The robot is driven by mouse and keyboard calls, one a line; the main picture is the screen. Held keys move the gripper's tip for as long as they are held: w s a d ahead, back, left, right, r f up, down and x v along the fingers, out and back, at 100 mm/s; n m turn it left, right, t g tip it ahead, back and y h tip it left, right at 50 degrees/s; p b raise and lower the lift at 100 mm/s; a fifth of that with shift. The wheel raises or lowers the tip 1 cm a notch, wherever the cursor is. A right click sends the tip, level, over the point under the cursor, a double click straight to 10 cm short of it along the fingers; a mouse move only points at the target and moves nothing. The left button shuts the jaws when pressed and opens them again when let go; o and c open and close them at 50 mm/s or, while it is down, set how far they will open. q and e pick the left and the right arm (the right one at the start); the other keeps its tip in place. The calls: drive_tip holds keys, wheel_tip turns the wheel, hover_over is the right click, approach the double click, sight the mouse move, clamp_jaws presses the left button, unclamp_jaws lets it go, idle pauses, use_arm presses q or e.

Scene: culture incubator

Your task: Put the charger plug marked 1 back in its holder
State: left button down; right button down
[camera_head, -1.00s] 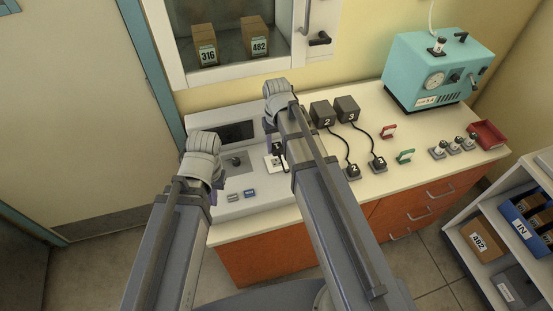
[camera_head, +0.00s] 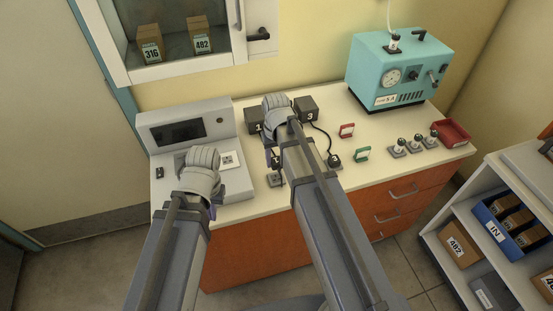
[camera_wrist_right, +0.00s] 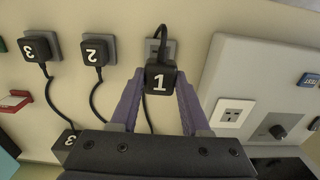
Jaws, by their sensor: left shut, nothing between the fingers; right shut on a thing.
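The black plug marked 1 (camera_wrist_right: 160,79) is between the purple fingers of my right gripper (camera_wrist_right: 158,92), which is shut on it. In the head view the plug (camera_head: 277,160) shows partly behind my right gripper (camera_head: 270,158). A grey holder (camera_wrist_right: 152,47) with no plug in it lies just beyond the plug in the right wrist view, partly covered by plug and cable. In the head view the holder (camera_head: 275,181) shows below the plug, which appears held above it. My left gripper (camera_head: 212,211) is shut and empty over the grey device; its fingertips are mostly hidden.
Plugs 2 (camera_wrist_right: 97,52) and 3 (camera_wrist_right: 39,46) sit in neighbouring holders, with cables trailing. Adapter box 1 (camera_head: 254,121) and box 3 (camera_head: 307,108) stand behind. The grey device (camera_head: 236,181) with a white socket (camera_wrist_right: 232,113) is beside the holder. Red (camera_head: 347,130) and green (camera_head: 362,154) items lie right.

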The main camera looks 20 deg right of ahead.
sight(276, 178)
drive_tip(key=shift+d, duration=0.1)
drive_tip(key=shift+f, duration=0.15)
wheel_tip(276, 178, down, 6)
drive_tip(key=b, duration=0.5)
drive_tip(key=shift+r+b, duration=0.2)
drive_tip(key=shift+b, duration=0.2)
drive_tip(key=shift+f+b, duration=0.55)
idle(1.8)
drive_tip(key=shift+c, duration=1.5)
unclamp_jaws()
drive_tip(key=shift+r, duration=0.2)
